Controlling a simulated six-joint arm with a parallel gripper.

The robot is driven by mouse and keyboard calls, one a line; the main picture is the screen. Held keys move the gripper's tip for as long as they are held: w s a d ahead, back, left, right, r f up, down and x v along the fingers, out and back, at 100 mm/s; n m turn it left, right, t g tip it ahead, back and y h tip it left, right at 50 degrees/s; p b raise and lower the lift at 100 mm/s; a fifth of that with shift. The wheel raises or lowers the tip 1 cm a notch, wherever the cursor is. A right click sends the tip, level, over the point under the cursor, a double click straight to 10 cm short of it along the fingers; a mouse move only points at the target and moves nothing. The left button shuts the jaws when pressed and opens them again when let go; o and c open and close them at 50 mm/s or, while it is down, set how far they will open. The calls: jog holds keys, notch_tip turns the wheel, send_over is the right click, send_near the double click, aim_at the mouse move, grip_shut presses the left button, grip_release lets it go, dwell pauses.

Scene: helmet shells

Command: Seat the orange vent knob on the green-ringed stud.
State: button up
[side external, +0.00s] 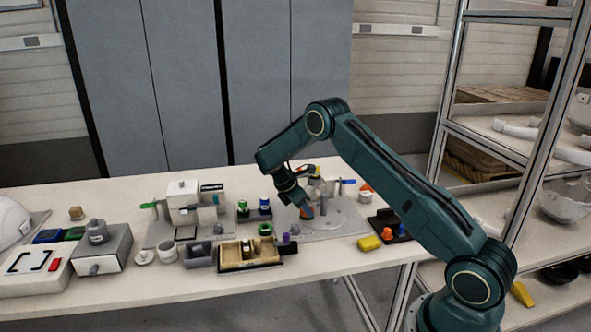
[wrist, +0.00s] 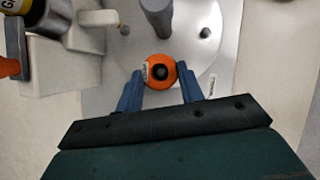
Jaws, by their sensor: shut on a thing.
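The orange vent knob (wrist: 154,84) is between the blue fingers of my gripper (wrist: 160,78). It is round with a dark centre hole, and a small white label shows on its left. No green ring shows in the wrist view.
A grey post (wrist: 158,18) rises from the plate just beyond the knob. A white block fixture (wrist: 60,50) is close on the left.

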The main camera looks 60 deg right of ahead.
jog(key=shift+f, duration=0.35)
jog(key=shift+f, duration=0.1)
jog(key=o, duration=0.9)
jog(key=shift+o, duration=0.2)
jog(key=v, duration=1.2)
jog(key=shift+r, duration=0.2)
